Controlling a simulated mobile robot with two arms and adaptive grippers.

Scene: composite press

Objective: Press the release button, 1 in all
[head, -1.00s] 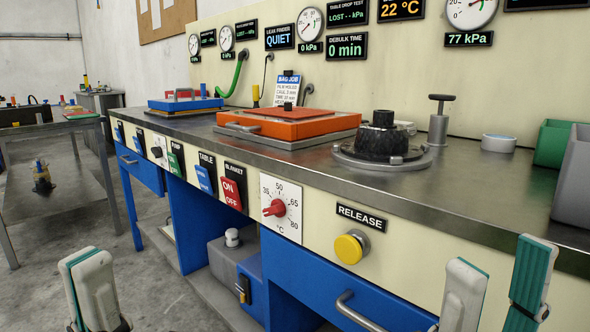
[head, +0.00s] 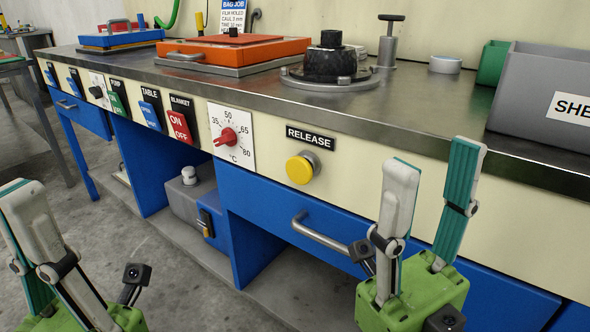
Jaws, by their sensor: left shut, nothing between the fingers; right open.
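The yellow round release button (head: 301,168) sits on the cream front panel of the bench, under a black RELEASE label (head: 310,138). It stands out from its metal collar and nothing touches it. My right gripper (head: 432,170) is open and empty, to the right of the button, with its fingers pointing up. My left gripper (head: 22,205) is at the lower left, shut and empty, far from the button. Its left edge is cut off by the frame.
A red temperature knob (head: 227,138) and red ON/OFF switch (head: 180,126) are left of the button. A blue drawer with a metal handle (head: 318,232) is below. An orange press (head: 235,50), black round fixture (head: 330,62) and grey bin (head: 545,100) stand on the bench.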

